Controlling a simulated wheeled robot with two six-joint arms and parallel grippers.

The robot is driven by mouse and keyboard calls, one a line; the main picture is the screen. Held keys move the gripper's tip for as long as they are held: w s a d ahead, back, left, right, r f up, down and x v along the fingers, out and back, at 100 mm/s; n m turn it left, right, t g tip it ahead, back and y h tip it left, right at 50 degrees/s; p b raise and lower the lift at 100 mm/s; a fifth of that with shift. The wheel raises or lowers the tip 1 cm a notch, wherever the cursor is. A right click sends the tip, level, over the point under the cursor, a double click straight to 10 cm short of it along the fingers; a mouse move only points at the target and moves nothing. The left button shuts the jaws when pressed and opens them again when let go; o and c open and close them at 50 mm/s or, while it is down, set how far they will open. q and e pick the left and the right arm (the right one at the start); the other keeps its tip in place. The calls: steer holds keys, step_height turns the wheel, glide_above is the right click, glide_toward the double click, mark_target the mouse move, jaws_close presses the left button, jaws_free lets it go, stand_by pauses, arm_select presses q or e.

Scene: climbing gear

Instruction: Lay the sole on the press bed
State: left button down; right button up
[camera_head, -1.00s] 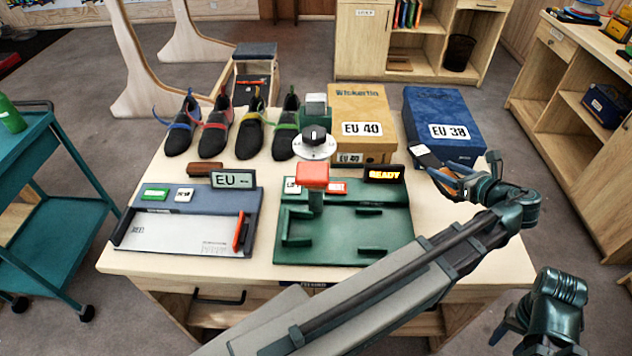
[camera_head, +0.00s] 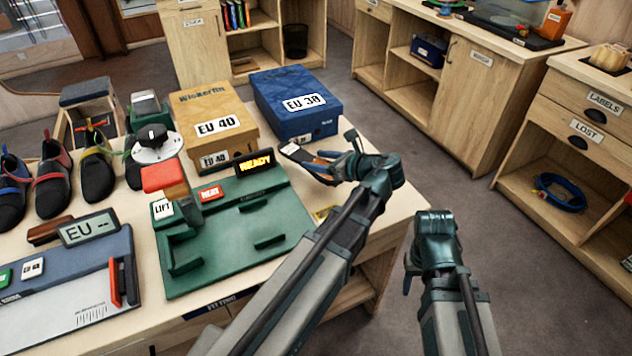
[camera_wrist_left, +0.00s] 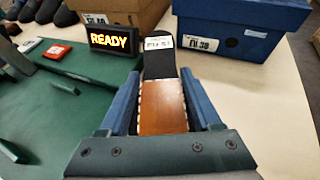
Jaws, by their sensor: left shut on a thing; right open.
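The sole (camera_head: 301,156) is a dark strip with a white label and a brown, white-edged section. My left gripper (camera_head: 338,167) is shut on it; in the left wrist view the sole (camera_wrist_left: 162,98) lies between the two blue fingers, its dark labelled end pointing away. It is held over the table, right of the READY display and in front of the blue box. The green press bed (camera_head: 225,235) lies to its left, bare between its raised guides. My right gripper (camera_head: 407,270) is open and empty, off the table's right edge; its fingers show only partly.
The READY display (camera_head: 254,162) and a red-topped press part (camera_head: 165,178) rise from the press. The EU 40 box (camera_head: 212,125) and the blue EU 38 box (camera_head: 297,103) stand behind. A measuring board (camera_head: 70,290) and several shoes are at left.

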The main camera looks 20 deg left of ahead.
arm_select(q)
steer(key=shift+f+b, duration=2.05)
steer(key=shift+f, duration=0.4)
steer(key=shift+r, duration=0.15)
steer(key=shift+c, duration=0.4)
jaws_free()
